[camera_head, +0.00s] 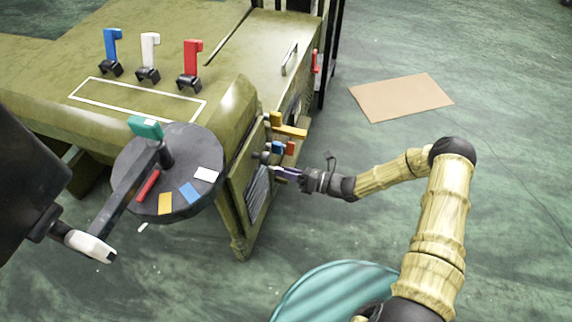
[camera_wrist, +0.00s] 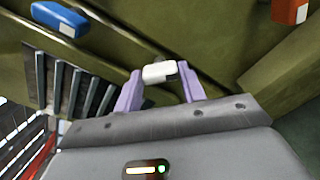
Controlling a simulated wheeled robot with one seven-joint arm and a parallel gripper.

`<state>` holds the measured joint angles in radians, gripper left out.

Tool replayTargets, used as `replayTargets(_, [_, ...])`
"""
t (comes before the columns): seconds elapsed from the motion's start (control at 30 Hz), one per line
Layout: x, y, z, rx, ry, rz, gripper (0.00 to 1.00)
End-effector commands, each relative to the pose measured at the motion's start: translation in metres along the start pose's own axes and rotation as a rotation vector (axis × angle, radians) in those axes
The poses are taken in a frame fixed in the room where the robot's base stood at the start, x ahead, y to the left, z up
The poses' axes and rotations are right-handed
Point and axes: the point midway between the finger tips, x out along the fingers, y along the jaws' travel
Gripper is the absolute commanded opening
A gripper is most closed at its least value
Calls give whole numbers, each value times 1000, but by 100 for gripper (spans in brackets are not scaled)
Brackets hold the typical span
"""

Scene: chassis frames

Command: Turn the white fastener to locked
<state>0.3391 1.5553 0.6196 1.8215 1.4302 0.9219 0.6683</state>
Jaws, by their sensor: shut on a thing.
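The white fastener (camera_wrist: 159,72) is in the wrist view, a small white piece on the olive chassis panel, between my two purple fingertips. My gripper (camera_wrist: 160,92) is shut on it, one finger at each side. In the head view my gripper (camera_head: 283,173) reaches left to the side panel of the chassis, and the fastener is hidden or too small to make out there. The wrist view does not show clearly which way the fastener is turned.
A blue fastener (camera_wrist: 60,18) and a red fastener (camera_wrist: 290,11) sit on the same panel. Dark slats (camera_wrist: 75,88) lie left of my gripper. Yellow brackets (camera_head: 289,127) stick out above it. A round dark disc (camera_head: 190,150) with coloured patches stands left. Floor right of the chassis is mostly clear.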

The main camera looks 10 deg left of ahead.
Motion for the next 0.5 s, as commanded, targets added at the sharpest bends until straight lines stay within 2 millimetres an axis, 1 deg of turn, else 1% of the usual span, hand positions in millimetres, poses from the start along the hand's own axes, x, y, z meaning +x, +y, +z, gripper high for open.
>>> replayTargets(0.03, [-1,3,2,46,1,-1,17])
replayTargets(0.5, [-1,0,0,487,1,-3,17])
